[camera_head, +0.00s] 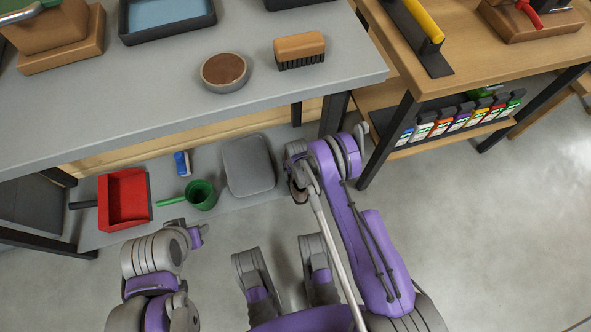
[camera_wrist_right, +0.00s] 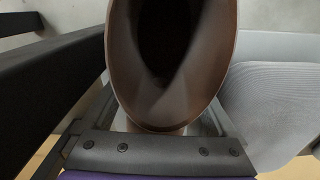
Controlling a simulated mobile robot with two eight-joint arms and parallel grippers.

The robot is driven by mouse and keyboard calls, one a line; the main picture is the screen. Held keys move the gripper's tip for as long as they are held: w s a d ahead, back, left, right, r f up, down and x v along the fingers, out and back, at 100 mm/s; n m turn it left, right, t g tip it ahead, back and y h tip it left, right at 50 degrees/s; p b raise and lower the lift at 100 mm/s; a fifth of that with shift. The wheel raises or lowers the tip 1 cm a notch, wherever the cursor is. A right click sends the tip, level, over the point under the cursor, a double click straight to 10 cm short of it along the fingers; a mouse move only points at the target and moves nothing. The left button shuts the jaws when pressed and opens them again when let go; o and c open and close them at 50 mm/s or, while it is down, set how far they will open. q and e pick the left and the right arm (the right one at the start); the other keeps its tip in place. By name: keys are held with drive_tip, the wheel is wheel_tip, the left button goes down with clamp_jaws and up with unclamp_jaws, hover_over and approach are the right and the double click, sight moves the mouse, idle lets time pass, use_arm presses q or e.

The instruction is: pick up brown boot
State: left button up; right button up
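The brown boot (camera_wrist_right: 125,60) fills the middle of the right wrist view, with its dark open top facing the camera. My right gripper (camera_wrist_right: 165,125) is right at the boot, its grey finger parts partly showing on both sides of it. The boot covers the fingertips, so I cannot tell whether they press on it. In the head view my right arm reaches to the bench's front right leg. A small brown patch of the boot (camera_head: 297,190) shows beside the wrist there. My left gripper (camera_head: 196,236) hangs low before the shelf, its fingers too small to read.
Floor at right is clear.

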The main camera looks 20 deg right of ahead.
drive_tip(key=c, duration=1)
drive_tip(key=shift+r, duration=0.15)
